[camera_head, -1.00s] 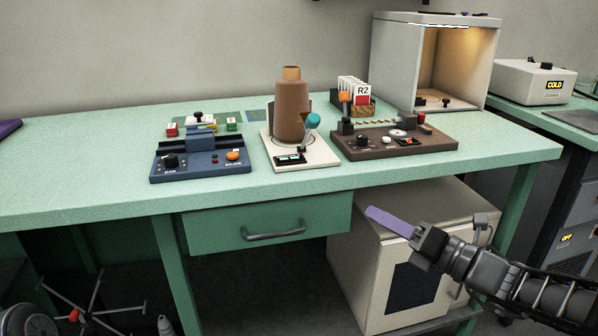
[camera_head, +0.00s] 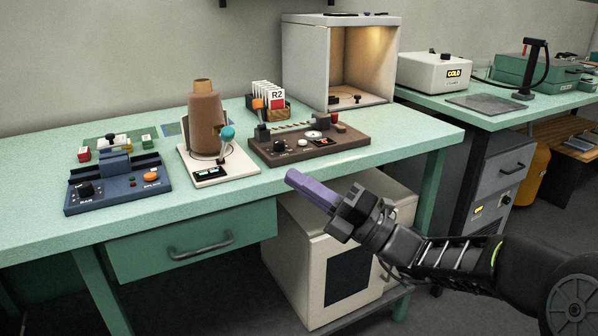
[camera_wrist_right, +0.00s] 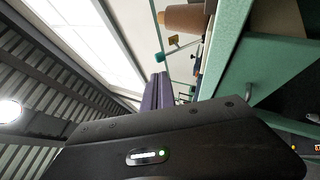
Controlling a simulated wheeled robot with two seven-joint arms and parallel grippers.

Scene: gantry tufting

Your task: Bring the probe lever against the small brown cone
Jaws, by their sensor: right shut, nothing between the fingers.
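A brown cone (camera_head: 204,122) with a tan top stands upright on a white instrument base (camera_head: 243,170) on the green bench. A lever with a teal ball knob (camera_head: 227,132) rises at the cone's front right; I cannot tell whether it touches the cone. The knob also shows in the right wrist view (camera_wrist_right: 159,57), near the cone (camera_wrist_right: 185,17) lying sideways in that picture. My right gripper (camera_head: 294,177) has purple fingers, shut and empty, off the bench's front edge, right of and nearer than the lever. My left gripper is out of view.
A card box (camera_head: 272,110) and a lit booth (camera_head: 306,65) stand behind. A white cabinet (camera_head: 300,265) sits under the bench (camera_head: 400,147).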

